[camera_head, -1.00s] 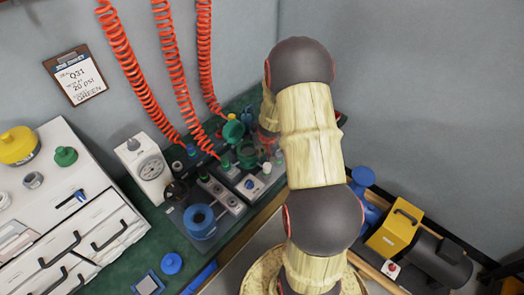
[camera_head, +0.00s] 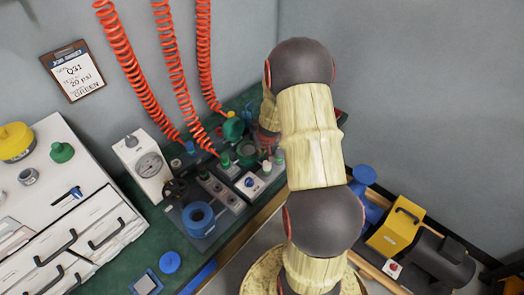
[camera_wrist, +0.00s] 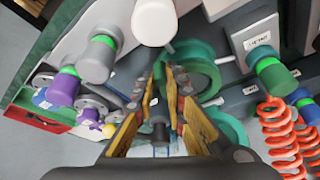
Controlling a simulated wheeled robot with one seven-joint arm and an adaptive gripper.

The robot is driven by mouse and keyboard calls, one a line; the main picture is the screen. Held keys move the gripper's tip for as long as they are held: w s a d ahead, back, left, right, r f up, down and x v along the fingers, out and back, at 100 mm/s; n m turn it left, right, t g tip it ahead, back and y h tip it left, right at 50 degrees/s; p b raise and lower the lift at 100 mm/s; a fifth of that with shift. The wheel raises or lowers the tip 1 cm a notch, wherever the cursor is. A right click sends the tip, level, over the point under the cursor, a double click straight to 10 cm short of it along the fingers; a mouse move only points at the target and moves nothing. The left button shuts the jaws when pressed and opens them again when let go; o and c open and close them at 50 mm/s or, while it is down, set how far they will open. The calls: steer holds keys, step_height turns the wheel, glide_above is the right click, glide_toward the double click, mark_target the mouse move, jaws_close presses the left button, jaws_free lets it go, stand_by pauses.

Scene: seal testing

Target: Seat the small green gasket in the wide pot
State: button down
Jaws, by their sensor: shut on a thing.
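My gripper (camera_wrist: 172,80) is in the wrist view, with its yellow-sided fingers brought close together. It is shut on a small green piece at the fingertips, which I take for the green gasket; the fingers hide most of it. A dark green round body (camera_wrist: 203,62) lies just beyond the fingertips. A second green ring (camera_wrist: 229,126) shows to the right of the fingers. I cannot tell for sure which is the wide pot. In the head view, a green round part (camera_head: 246,151) stands on the bench beside my arm, which hides my gripper there.
Green-banded cylinders (camera_wrist: 98,57) and a purple-based one (camera_wrist: 62,89) stand close around the gripper. Red coiled hoses (camera_head: 134,82) hang over the bench. A dial gauge (camera_head: 147,166), a blue round part (camera_head: 198,218) and a white drawer unit (camera_head: 88,215) are to the left.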

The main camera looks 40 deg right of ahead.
steer(key=shift+f+b, duration=0.55)
steer(key=c, duration=1.8)
jaws_free()
steer(key=shift+c, duration=0.2)
steer(key=shift+o, duration=0.5)
steer(key=v, duration=1.2)
